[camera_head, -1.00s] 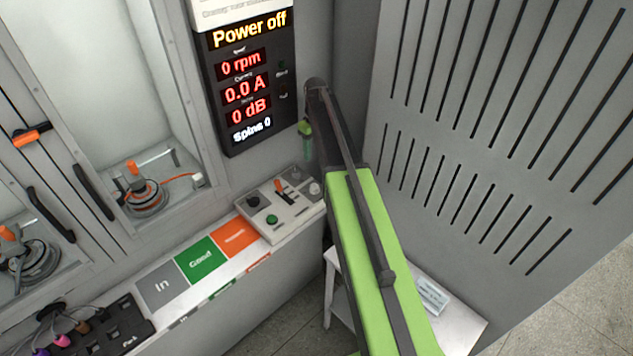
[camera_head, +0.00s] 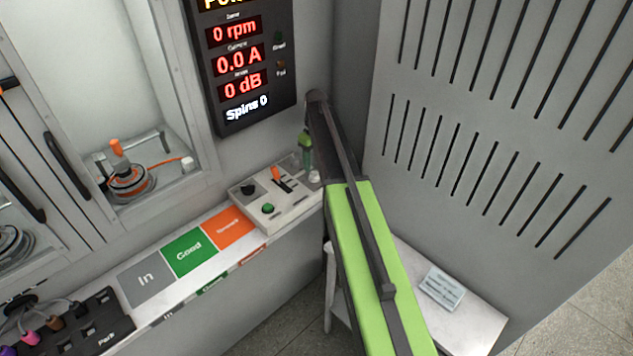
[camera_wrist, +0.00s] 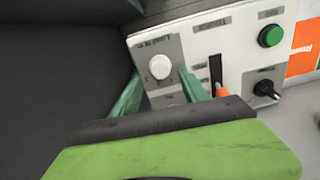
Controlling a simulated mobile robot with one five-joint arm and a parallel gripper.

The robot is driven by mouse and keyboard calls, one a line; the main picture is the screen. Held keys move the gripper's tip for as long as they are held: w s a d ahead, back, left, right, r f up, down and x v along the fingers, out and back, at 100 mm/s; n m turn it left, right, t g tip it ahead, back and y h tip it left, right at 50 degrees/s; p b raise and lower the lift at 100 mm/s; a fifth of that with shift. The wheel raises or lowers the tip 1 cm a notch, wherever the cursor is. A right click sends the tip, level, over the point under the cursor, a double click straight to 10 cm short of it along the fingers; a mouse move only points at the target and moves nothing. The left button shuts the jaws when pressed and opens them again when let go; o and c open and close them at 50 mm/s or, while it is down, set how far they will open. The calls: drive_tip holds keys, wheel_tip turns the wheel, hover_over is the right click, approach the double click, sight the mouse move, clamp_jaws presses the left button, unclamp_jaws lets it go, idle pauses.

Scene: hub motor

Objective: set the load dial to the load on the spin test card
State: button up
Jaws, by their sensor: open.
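The control panel (camera_head: 290,208) lies at the right end of the bench ledge. Its white round knob (camera_head: 314,177) also shows in the wrist view (camera_wrist: 160,66), beside lettering that seems to begin with "Load"; I take it as the load dial. Its setting is too small to read. My gripper (camera_head: 306,152) is over the panel's back right corner. In the wrist view my gripper (camera_wrist: 159,88) is open, its green fingers on either side of the knob's line, apart from it. A pale card (camera_head: 442,288), possibly the spin test card, lies on a side table; its print is unreadable.
The panel also has an orange-tipped lever (camera_head: 277,174), a green button (camera_head: 268,208) and a black knob (camera_head: 249,188). A display (camera_head: 243,75) hangs above, reading 0 rpm. A slotted grey wall (camera_head: 480,130) stands right. The white side table (camera_head: 465,325) is below it.

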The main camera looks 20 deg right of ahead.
sight(314, 173)
wheel_tip(314, 173, down, 5)
drive_tip(key=b, duration=0.3)
drive_tip(key=shift+r, duration=0.3)
